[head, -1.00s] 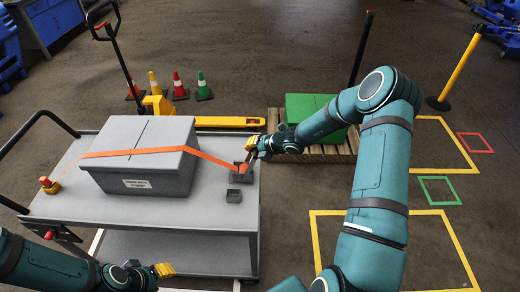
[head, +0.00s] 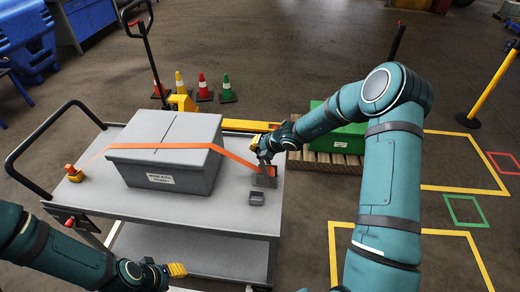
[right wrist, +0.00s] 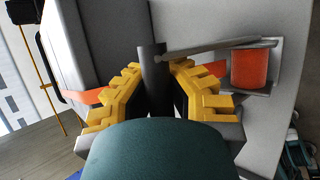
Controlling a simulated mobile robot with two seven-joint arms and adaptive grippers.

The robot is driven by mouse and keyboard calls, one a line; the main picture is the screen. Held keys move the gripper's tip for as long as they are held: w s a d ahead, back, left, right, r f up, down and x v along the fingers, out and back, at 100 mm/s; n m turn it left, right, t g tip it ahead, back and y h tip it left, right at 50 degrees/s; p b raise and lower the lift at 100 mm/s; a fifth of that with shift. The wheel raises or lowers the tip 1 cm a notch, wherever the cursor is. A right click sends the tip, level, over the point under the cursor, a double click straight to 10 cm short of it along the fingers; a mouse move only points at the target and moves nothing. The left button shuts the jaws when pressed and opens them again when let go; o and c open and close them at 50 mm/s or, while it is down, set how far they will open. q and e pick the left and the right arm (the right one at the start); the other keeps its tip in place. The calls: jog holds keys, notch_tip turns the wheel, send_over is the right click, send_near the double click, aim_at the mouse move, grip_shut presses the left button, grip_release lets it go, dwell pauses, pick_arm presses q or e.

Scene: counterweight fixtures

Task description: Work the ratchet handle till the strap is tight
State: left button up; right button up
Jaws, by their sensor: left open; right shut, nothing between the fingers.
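The ratchet (head: 265,181) sits at the right end of the cart's deck. The orange strap (head: 240,159) runs from it over the grey lidded box (head: 165,178) to the left side. Its red-orange spool shows in the right wrist view (right wrist: 249,68). The dark handle grip (right wrist: 153,68) stands between or just beyond the yellow fingers of my right gripper (right wrist: 155,92); contact is unclear. In the head view my right gripper (head: 256,146) is just above the ratchet, shut without a hold. My left gripper (head: 176,270) is open and empty at the cart's front edge.
Behind are a yellow pallet jack, cones and a green box (head: 340,137) on a pallet.

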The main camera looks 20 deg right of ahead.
jog(key=o, duration=0.8)
jog(key=shift+a, duration=0.1)
jog(key=shift+s, duration=0.15)
jog(key=v, duration=1.2)
jog(key=shift+f, duration=0.1)
